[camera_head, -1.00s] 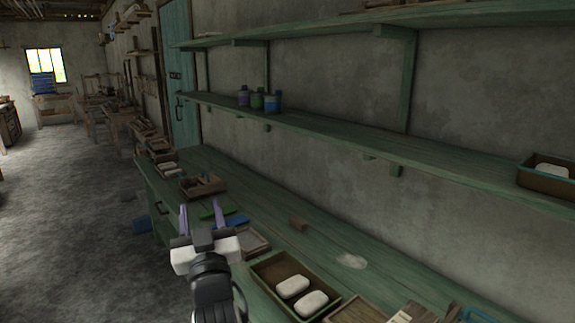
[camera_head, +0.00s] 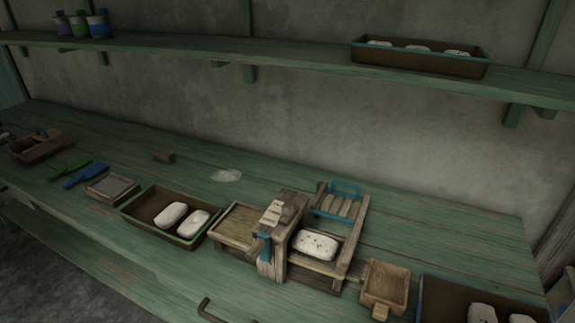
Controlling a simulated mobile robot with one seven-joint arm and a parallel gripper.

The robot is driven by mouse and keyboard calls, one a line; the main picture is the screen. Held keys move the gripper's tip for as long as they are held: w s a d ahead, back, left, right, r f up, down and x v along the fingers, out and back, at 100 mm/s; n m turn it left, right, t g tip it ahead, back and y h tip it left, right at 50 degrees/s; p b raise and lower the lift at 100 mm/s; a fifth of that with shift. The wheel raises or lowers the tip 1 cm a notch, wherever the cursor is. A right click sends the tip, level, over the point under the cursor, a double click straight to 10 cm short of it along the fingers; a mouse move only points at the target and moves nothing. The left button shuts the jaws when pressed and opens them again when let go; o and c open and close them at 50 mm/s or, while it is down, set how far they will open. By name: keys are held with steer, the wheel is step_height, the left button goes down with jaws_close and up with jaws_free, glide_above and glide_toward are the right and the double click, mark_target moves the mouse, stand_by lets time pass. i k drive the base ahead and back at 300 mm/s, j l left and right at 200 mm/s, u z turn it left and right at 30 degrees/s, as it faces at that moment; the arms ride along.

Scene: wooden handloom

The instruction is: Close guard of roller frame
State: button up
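The wooden roller frame (camera_head: 273,268) stands on the green workbench, right of centre in the head view. A white block with dark specks (camera_head: 315,244) lies inside it. A blue-edged guard with wooden slats (camera_head: 338,204) is at the back of the frame, apart from the block, which it leaves uncovered. I cannot tell its exact tilt. A blue part (camera_head: 265,248) is on the frame's left front side. My gripper is out of view.
A tray with two white blocks (camera_head: 130,208) and a flat wooden tray (camera_head: 226,240) are left of the frame. A small wooden box (camera_head: 386,283) and a dark blue-rimmed tray (camera_head: 430,292) are to the right. A green shelf (camera_head: 290,62) runs above the bench.

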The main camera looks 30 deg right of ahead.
mark_target(340, 196)
steer(key=i+j+z, duration=0.1)
steer(key=z, duration=1.55)
steer(key=i, duration=0.3)
